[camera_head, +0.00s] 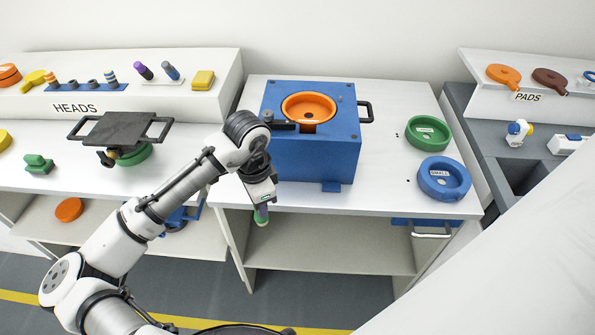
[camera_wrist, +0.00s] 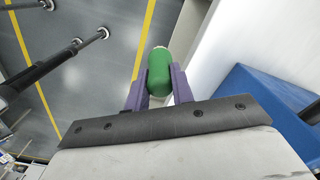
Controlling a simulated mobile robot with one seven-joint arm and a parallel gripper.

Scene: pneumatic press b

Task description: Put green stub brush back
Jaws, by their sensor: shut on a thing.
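My gripper (camera_head: 261,208) hangs in front of the middle table's front edge, over the floor side. Its purple fingers are shut on the green stub brush (camera_head: 262,219), whose lower green end shows below them. In the wrist view, the green brush (camera_wrist: 159,72), a rounded green body with a pale tip, sits between the two fingers (camera_wrist: 159,90). On the HEADS shelf (camera_head: 150,105) at the upper left, a blue rack (camera_head: 88,87) holds several small heads. A purple-topped stub (camera_head: 143,70) and a blue-grey stub (camera_head: 171,70) stand to its right.
A blue press (camera_head: 315,150) with an orange ring stands on the middle table, close to my arm. A green ring (camera_head: 428,133) and a blue ring (camera_head: 444,178) lie to its right. A dark tray with handles (camera_head: 118,130) stands at left. A yellow block (camera_head: 203,80) sits on the HEADS shelf.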

